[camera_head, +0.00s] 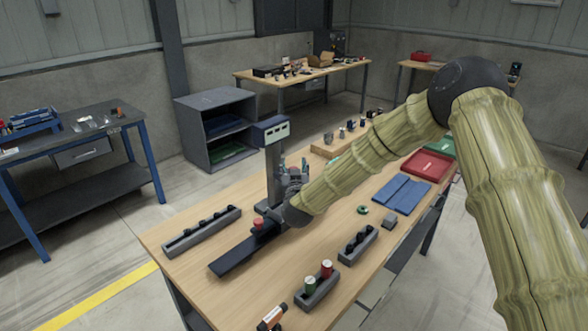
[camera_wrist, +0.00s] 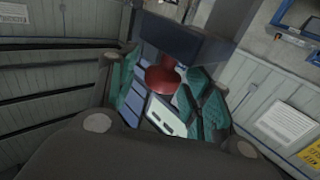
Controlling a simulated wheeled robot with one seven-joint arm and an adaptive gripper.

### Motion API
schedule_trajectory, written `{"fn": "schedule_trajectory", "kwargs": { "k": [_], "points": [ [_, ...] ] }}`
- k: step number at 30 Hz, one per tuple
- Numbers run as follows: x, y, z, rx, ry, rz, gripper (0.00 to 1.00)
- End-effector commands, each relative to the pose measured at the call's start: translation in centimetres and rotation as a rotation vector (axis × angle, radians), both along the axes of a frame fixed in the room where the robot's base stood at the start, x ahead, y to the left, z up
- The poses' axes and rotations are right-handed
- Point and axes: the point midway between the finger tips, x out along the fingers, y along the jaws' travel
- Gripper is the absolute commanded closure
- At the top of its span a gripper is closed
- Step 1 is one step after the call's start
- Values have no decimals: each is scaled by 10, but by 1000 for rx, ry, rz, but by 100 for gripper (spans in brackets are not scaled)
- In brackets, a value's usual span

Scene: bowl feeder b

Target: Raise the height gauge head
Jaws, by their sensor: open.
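The height gauge has an upright grey column (camera_head: 274,175) on the wooden table, with a blue box with a pale panel (camera_head: 270,130) at its top. My gripper (camera_head: 294,180) is beside the column, pointing upward, partly blended with the gauge parts there. In the wrist view my gripper (camera_wrist: 163,95) is open, with teal finger pads left and right. A round red knob (camera_wrist: 162,78) shows between the pads, below a dark block (camera_wrist: 180,38). A white panel (camera_wrist: 165,115) also shows between the fingers. I cannot tell whether the pads touch the knob.
A dark flat bar (camera_head: 232,262) with a red piece (camera_head: 258,223) lies in front of the column. Grey holders (camera_head: 202,231) stand on either side; one holds green and red cylinders (camera_head: 326,269).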

Motion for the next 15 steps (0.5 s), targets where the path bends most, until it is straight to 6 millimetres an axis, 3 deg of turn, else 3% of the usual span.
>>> {"fn": "schedule_trajectory", "kwargs": {
  "k": [7, 15],
  "points": [
    [-15, 0, 0, -1, 1, 1, 50],
    [-63, 0, 0, -2, 2, 2, 50]
  ]
}}
